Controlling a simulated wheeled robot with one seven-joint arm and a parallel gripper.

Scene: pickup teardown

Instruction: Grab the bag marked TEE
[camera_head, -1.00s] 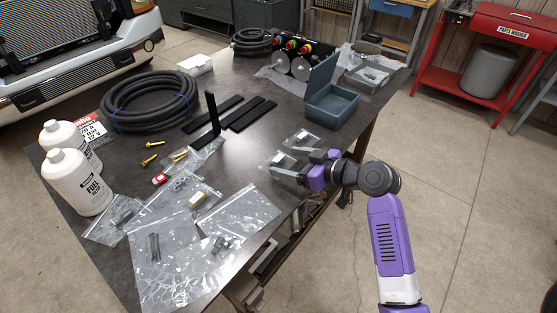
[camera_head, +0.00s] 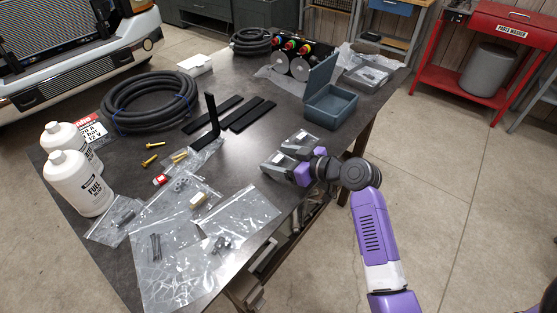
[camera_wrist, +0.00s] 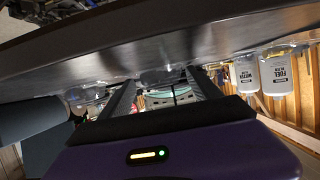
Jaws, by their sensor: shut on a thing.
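Two small clear bags with grey parts lie at the right edge of the dark workbench, one (camera_head: 303,135) farther back and one (camera_head: 274,163) nearer. No TEE marking is readable on any bag. My gripper (camera_head: 287,152) is low at the table edge, reaching in from the right among these two bags. Its jaws are shut on a small bag, but their tips partly hide it and I cannot tell which of the two it is. In the wrist view a clear bag (camera_wrist: 163,76) shows between the fingers, close to the tabletop (camera_wrist: 220,40).
Several clear parts bags (camera_head: 240,218) lie at the front of the table. Two white bottles (camera_head: 78,183) stand at left, with a black hose coil (camera_head: 150,102) behind. A blue-grey open box (camera_head: 331,105) stands beyond my gripper. Black bars (camera_head: 252,115) lie mid-table.

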